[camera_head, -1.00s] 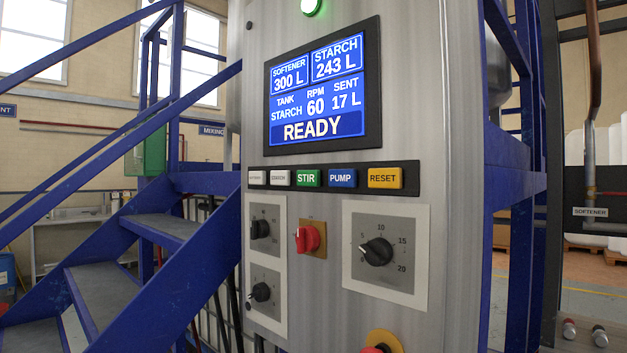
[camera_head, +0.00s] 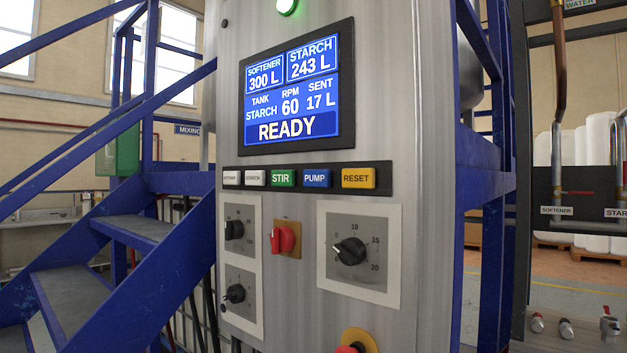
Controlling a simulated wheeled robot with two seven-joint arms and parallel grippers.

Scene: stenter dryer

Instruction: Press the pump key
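The blue pump key (camera_head: 316,178) sits in a dark key strip on the steel control cabinet, between the green STIR key (camera_head: 283,178) and the yellow RESET key (camera_head: 358,178). Two white keys are at the strip's left end. The screen (camera_head: 291,88) above reads softener 300 L, starch 243 L, tank STARCH, RPM 60, sent 17 L, READY. Neither of my grippers shows in the head view, and nothing touches the key.
Below the keys are a large black dial (camera_head: 350,251), a red switch (camera_head: 283,239), two small black knobs and a red button on yellow. Blue stairs (camera_head: 110,250) stand left. Pipes labelled SOFTENER and STARCH, with valves below, are at the right.

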